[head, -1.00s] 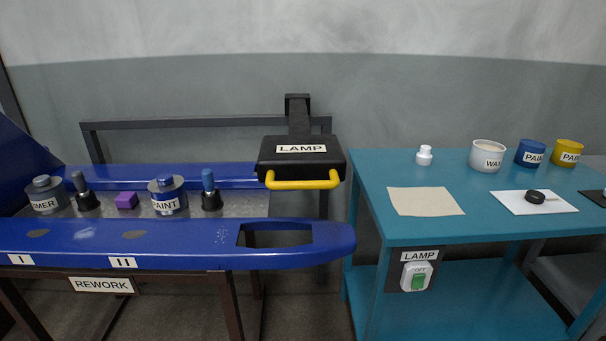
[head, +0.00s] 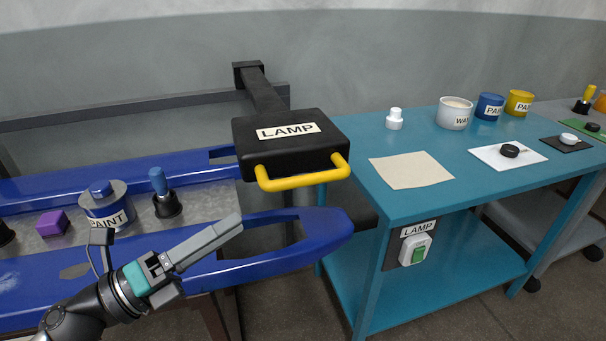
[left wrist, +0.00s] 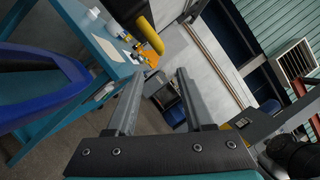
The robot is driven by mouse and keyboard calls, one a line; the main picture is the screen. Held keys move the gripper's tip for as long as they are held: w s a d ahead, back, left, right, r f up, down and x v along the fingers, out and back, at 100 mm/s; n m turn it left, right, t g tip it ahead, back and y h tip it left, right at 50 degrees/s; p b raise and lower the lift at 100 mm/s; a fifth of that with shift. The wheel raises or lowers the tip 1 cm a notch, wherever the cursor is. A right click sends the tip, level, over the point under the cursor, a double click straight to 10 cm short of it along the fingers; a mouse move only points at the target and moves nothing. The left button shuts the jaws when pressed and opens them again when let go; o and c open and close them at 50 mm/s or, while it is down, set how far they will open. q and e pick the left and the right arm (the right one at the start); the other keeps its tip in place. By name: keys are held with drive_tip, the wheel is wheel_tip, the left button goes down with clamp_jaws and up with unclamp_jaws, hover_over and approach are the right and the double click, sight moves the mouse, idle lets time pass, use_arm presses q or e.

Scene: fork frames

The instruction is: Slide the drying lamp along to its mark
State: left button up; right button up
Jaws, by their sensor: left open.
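The black drying lamp (head: 285,150), labelled LAMP, hangs on a black arm (head: 262,92) over the right end of the blue rework bench (head: 300,250). Its yellow handle (head: 303,180) faces me; it also shows in the left wrist view (left wrist: 149,36). My left gripper (head: 238,223) is open and empty, below and to the left of the handle, apart from it, above the bench's front rail. In the left wrist view its two fingers (left wrist: 160,73) are spread, with the handle beyond their tips. No mark for the lamp can be made out. My right gripper is not in view.
A purple block (head: 52,223), a paint pot (head: 106,208) and a blue-topped bottle (head: 163,195) stand on the bench near my left arm. A teal table (head: 400,205) with paper, pots and a green lamp switch (head: 418,254) stands close on the right.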

use_arm(q)
approach(307, 179)
drive_tip(key=x, duration=0.3)
drive_tip(key=p+x, duration=0.1)
drive_tip(key=x, duration=0.2)
drive_tip(key=p+x, duration=0.1)
drive_tip(key=x, duration=0.2)
drive_tip(key=shift+w+f, duration=0.25)
drive_tip(key=shift+w, duration=0.15)
drive_tip(key=shift+w+d, duration=0.25)
drive_tip(key=shift+d, duration=0.15)
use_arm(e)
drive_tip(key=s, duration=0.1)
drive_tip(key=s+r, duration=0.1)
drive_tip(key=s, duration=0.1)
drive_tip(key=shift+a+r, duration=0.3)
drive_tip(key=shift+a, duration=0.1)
use_arm(q)
drive_tip(key=shift+c, duration=0.4)
clamp_jaws()
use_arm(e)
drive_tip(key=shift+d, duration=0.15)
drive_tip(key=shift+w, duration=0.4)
